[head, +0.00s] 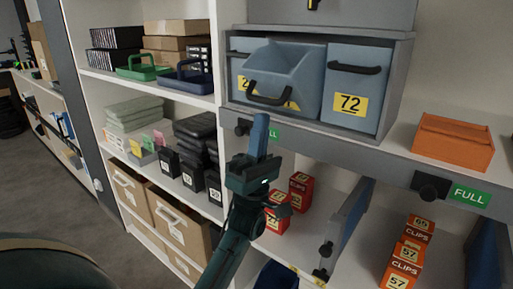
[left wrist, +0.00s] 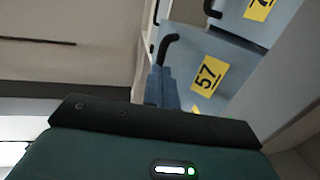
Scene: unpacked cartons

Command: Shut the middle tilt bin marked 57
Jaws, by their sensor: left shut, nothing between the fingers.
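The middle tilt bin (head: 305,88) is blue-grey and tipped out, open at the top, in its grey cabinet. Its dark handle (head: 268,97) hangs on its front and its yellow label is mostly hidden in the head view. In the left wrist view the bin (left wrist: 225,52) shows its label marked 57, and its handle (left wrist: 166,44) is just beyond the fingers. My left gripper (head: 262,120) is shut and empty, below and in front of the bin. Its blue fingers (left wrist: 160,74) point toward the bin; contact cannot be told. My right gripper is out of view.
The right bin marked 72 (head: 360,75) is flush in the cabinet; a left bin (head: 238,80) is partly hidden behind the tipped one. An orange box (head: 453,142) stands on the shelf to the right. Red boxes (head: 300,190) and blue dividers (head: 348,222) are below.

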